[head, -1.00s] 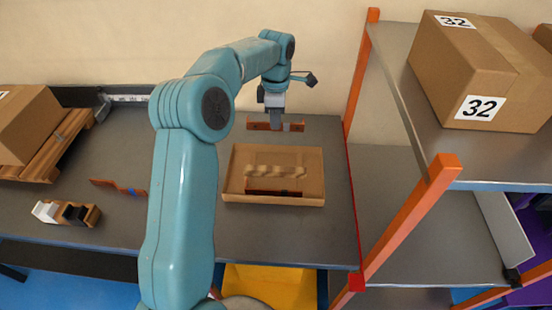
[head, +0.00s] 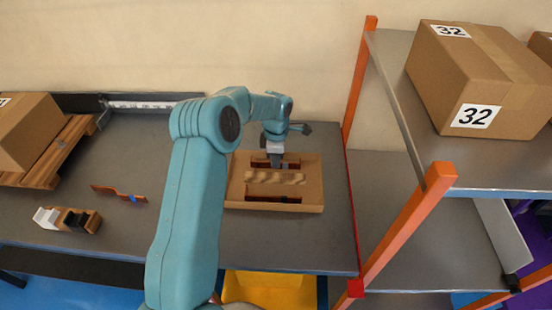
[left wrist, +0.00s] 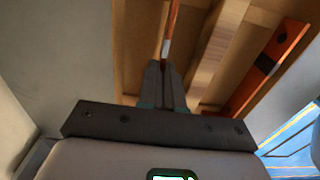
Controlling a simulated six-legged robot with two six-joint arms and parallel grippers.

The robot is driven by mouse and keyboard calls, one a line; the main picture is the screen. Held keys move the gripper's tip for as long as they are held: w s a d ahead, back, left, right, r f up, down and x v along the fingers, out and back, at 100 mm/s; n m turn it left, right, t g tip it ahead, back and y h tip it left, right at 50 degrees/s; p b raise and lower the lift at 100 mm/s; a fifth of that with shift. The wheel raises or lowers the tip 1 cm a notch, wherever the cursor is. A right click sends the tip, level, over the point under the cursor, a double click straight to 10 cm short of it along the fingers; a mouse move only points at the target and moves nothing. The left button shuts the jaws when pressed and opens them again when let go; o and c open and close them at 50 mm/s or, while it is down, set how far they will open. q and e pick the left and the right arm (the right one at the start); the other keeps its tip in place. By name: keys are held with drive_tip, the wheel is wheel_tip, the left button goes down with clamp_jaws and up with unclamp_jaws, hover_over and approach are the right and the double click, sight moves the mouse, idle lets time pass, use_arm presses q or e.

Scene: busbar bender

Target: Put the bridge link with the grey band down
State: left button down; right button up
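My left gripper (head: 277,163) is shut on a copper bridge link (head: 261,163), low in the back part of a cardboard tray (head: 316,185). The link also shows edge-on between the fingers in the left wrist view (left wrist: 171,32). A pale grey patch shows on it just past the fingertips; the rest of its middle is hidden by them. I cannot tell whether the link touches the tray floor. A second copper link with a black band (left wrist: 263,63) lies in the front part of the tray, beyond a wavy cardboard divider (head: 275,177). My right gripper is not in view.
A copper link with a blue band (head: 120,193) lies on the grey table left of my arm. Nearby is a wooden block with white and black parts (head: 68,219). An orange-posted shelf (head: 405,220) stands at right, with boxes marked 32 (head: 480,85).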

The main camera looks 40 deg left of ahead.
use_arm(q)
drive_tip(key=c, duration=1.7)
unclamp_jaws()
drive_tip(key=shift+f, duration=0.2)
drive_tip(key=o, duration=0.4)
drive_tip(key=shift+r, duration=0.1)
drive_tip(key=shift+r, duration=0.55)
wheel_tip(320, 180, up, 11)
drive_tip(key=shift+r+b, duration=0.1)
drive_tip(key=shift+b, duration=0.25)
